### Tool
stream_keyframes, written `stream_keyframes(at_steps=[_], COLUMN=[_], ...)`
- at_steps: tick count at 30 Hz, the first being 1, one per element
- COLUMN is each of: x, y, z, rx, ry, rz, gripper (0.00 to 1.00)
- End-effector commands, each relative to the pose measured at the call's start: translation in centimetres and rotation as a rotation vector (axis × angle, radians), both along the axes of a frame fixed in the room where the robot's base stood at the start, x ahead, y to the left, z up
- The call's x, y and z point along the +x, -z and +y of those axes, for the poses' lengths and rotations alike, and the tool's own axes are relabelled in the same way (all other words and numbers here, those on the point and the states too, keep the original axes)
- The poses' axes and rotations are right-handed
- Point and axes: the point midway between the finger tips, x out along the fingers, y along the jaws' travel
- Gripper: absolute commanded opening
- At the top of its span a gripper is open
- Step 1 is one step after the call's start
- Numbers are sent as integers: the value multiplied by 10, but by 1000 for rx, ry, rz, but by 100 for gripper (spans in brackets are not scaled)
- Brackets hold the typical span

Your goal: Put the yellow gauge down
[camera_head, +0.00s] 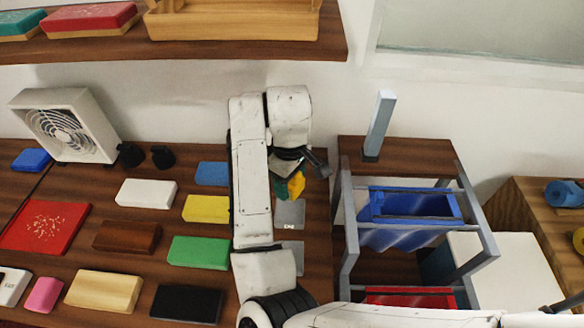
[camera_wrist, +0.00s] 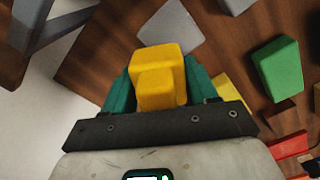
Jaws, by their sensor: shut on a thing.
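The yellow gauge (camera_head: 297,184) is a small yellow block held above the right part of the brown counter. My gripper (camera_head: 290,182) is shut on it. In the wrist view the gauge (camera_wrist: 158,75) sits between the teal fingers of my gripper (camera_wrist: 160,90). A grey square plate (camera_head: 290,213) with a small marking lies on the counter beneath. A grey surface (camera_wrist: 172,25) shows just beyond the gauge in the wrist view. The gauge looks apart from the counter, but its exact height is hard to tell.
Coloured blocks lie left of my arm, including a yellow block (camera_head: 206,208), a green block (camera_head: 199,251) and a blue block (camera_head: 211,173). A second grey plate (camera_head: 293,254) is partly hidden by my arm. A rack with a blue bin (camera_head: 412,205) stands to the right.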

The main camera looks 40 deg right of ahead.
Motion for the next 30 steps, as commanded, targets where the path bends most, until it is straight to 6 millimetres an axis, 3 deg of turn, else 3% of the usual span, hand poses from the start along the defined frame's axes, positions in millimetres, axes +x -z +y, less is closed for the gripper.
stream_keyframes(at_steps=[14, 18, 23, 30], x=[69, 67, 68, 68], y=[-2, 22, 33, 64], z=[-71, -68, -68, -68], rx=[2, 1, 0, 2], ry=[2, -1, 0, 0], rz=[0, 2, 1, 1], gripper=[33, 33, 33, 33])
